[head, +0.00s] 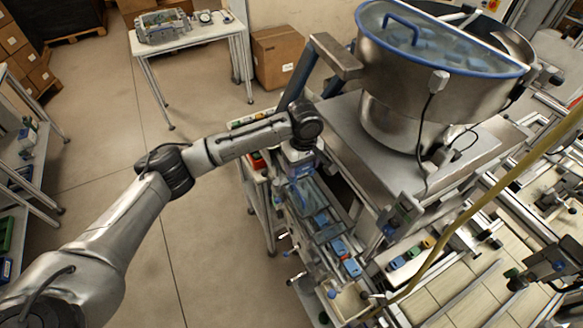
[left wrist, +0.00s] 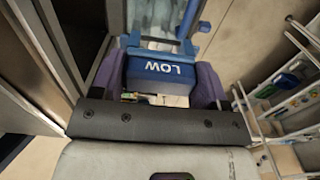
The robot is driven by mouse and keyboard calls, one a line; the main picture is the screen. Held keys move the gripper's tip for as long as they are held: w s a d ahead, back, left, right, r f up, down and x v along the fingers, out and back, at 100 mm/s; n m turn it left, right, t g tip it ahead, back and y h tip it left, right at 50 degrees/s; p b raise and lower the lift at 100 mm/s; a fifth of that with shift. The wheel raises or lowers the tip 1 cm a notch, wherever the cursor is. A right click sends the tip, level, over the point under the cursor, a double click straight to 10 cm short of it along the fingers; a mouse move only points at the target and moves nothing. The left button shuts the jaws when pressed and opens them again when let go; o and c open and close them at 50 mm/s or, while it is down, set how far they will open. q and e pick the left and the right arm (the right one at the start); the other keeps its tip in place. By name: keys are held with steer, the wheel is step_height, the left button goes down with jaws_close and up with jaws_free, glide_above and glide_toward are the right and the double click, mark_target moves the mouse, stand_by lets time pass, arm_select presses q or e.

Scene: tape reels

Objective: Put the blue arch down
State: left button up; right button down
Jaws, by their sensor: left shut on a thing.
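The blue arch (left wrist: 160,68) is between the purple fingers of my left gripper (left wrist: 168,88) in the left wrist view. Its near face carries the word LOW, and blue uprights show beyond it. My left gripper (head: 300,160) is shut on it. In the head view, the gripper is at the end of my outstretched left arm, above the narrow feeder track beside the steel bowl. The arch (head: 297,192) shows partly there below the gripper, against the track. Whether its lower end touches anything is hard to tell. My right gripper is not in view.
A steel bowl (head: 395,85) with a blue-rimmed lid and handle stands just right of the gripper. Blue and red pieces (head: 345,258) lie along the track (head: 325,232). A yellow hose (head: 480,205) crosses the right side. Open floor (head: 190,225) lies left of the track.

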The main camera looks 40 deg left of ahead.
arm_select(q)
steer(key=shift+w+a+f+p, duration=0.35)
steer(key=shift+a+f, duration=0.55)
steer(key=shift+f, duration=0.35)
steer(key=shift+w+a+f+p, duration=0.2)
steer(key=shift+w+a+f, duration=0.1)
steer(key=shift+a+f, duration=0.75)
steer(key=shift+w+a+f+p, duration=0.35)
steer(key=shift+a+f, duration=0.35)
steer(key=shift+f, duration=0.7)
steer(key=shift+f, duration=0.1)
steer(key=shift+f, duration=0.55)
steer(key=o, duration=0.9)
steer(key=shift+o, duration=0.2)
